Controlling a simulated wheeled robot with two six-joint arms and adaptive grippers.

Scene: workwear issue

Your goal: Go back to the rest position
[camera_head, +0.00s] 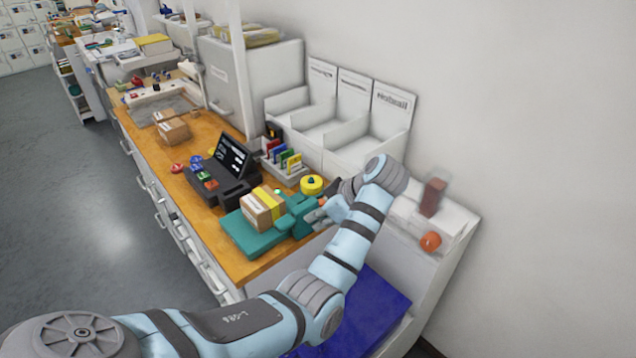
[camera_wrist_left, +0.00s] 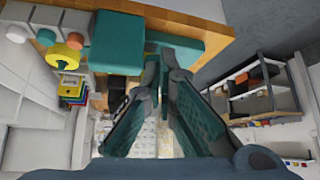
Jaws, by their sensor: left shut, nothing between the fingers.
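My left gripper (camera_head: 312,216) is shut and empty at the front right end of the wooden counter (camera_head: 198,133), close beside a teal item (camera_head: 252,240). In the left wrist view its fingers (camera_wrist_left: 163,62) come together near the teal item (camera_wrist_left: 118,42); I cannot tell whether they touch it. A brown box with a yellow side (camera_head: 257,210) rests on the teal item in the head view. My right gripper is not in view.
A yellow roll (camera_head: 312,184), a card rack (camera_head: 283,165) and a black terminal (camera_head: 228,178) stand close by. White bins (camera_head: 342,115) line the wall. A blue surface (camera_head: 375,308) lies below my arm. A white ledge (camera_head: 455,222) holds a red-brown block (camera_head: 432,197). Grey floor at left is clear.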

